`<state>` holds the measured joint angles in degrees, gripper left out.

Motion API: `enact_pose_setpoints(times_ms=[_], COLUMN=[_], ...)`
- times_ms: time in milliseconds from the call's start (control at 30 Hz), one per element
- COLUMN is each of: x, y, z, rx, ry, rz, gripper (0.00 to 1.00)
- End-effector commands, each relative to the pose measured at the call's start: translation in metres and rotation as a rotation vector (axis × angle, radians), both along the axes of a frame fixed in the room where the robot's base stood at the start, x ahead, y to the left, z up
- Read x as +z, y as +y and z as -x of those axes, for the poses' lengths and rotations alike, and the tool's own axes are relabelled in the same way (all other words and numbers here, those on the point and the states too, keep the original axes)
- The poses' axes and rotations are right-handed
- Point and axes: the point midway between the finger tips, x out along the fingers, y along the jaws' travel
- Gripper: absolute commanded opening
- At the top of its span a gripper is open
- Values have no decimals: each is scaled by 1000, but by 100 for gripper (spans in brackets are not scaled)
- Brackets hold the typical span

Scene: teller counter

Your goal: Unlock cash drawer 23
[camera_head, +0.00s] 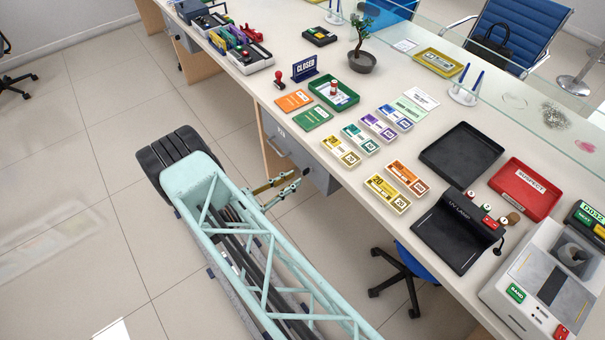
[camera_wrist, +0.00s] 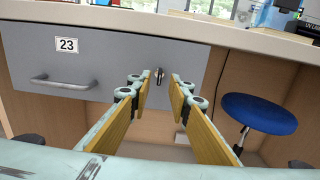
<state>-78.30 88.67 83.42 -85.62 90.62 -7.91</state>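The cash drawer (camera_wrist: 100,60) is a grey front under the counter, with a white "23" label and a bar handle (camera_wrist: 60,83). It looks shut. It also shows in the head view (camera_head: 318,172). A small metallic key or lock piece (camera_wrist: 159,75) sits on the drawer front, right of the handle; its turn angle is too small to tell. My gripper (camera_wrist: 158,88) is open in front of the drawer. Its fingers with tan pads appear on either side of the lock piece, apart from it. In the head view my gripper (camera_head: 292,183) is near the drawer front.
The counter top (camera_head: 345,115) above the drawer carries banknote bundles (camera_head: 388,194), trays and a black UV device (camera_head: 457,232). A blue stool (camera_wrist: 259,112) stands right of the drawer. A wooden panel (camera_head: 272,150) supports the counter at the left.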

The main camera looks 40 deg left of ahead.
Motion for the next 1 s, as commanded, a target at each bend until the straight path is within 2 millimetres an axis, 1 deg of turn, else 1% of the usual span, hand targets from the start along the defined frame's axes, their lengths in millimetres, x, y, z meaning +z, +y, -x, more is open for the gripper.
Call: enact_pose_setpoints(times_ms=[100, 400, 600, 933, 1000], x=[0, 0, 0, 0, 0], y=[-5, -13, -14, -15, -15], z=[-15, -43, -50, -51, -51], rx=[-1, -1, 1, 1, 1], ry=[0, 1, 1, 0, 0], rz=[0, 0, 0, 0, 0], gripper=[18, 18, 18, 18, 12])
